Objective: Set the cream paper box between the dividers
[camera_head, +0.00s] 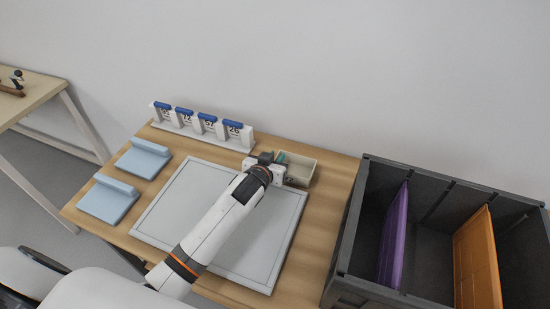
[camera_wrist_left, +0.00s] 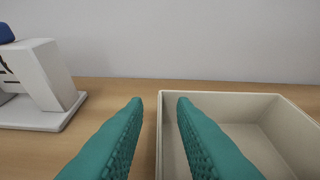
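The cream paper box (camera_head: 299,181) is an open-topped box at the back right of the wooden table; its inside looks empty in the wrist view (camera_wrist_left: 235,109). My left gripper (camera_head: 280,159) is at the box's left side. In the wrist view its teal fingers (camera_wrist_left: 160,101) are apart, one inside the box and one outside, with the left wall between them and gaps showing on both sides. A purple divider (camera_head: 394,235) and an orange divider (camera_head: 477,260) stand upright in the dark grey crate (camera_head: 342,248) at the right, with an open space between them. My right gripper is not in view.
A pale grey board (camera_head: 170,215) lies mid-table under my left arm. Two light blue pads (camera_head: 108,201) are at the left. A white rack (camera_head: 205,135) with blue-topped number tags stands at the back, left of the box. The crate's raised walls border the table's right side.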

